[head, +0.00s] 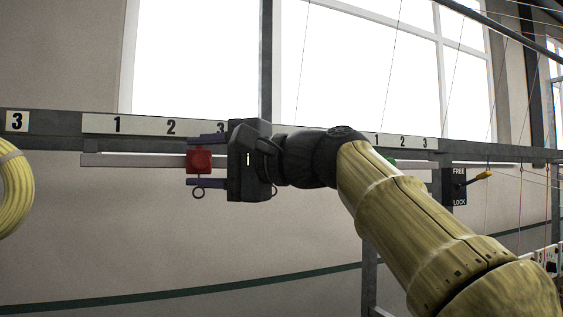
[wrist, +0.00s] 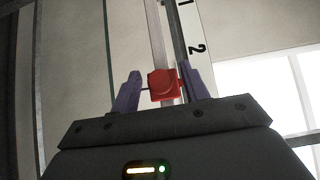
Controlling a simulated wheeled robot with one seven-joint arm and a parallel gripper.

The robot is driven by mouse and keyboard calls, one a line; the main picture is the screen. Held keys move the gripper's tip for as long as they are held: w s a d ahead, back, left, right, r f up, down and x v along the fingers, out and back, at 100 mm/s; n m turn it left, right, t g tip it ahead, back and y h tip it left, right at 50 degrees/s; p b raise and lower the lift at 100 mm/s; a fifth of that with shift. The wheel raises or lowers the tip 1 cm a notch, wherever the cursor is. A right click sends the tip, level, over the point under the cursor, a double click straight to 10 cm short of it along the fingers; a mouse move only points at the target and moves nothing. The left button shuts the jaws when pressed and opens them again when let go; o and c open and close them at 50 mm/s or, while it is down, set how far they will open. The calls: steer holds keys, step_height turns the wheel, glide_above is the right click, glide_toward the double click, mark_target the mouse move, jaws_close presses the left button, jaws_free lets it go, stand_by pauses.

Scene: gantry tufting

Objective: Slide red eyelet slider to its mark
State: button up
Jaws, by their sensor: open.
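The red eyelet slider (head: 199,160) sits on a pale horizontal rail (head: 120,160) in the head view, with a dark ring hanging below it. It lies between the printed numbers 2 and 3 on the white number strip (head: 145,125) above. My gripper (head: 206,160) reaches in from the right with its purple fingers open, one above and one below the slider. In the wrist view the red slider (wrist: 164,85) stands between the fingertips of my gripper (wrist: 162,86). A gap shows on the left finger's side; the right finger is close to it, and I cannot tell if it touches.
A second number strip (head: 402,141) with a green slider (head: 391,161) lies behind my arm to the right. A FREE/LOCK plate (head: 459,187) with a yellow-ended lever (head: 482,176) is further right. A yellow coil (head: 14,190) hangs at far left. The rail left of the slider is clear.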

steer(key=b+v, duration=0.5)
steer(key=v, duration=1.1)
steer(key=shift+s+d, duration=0.3)
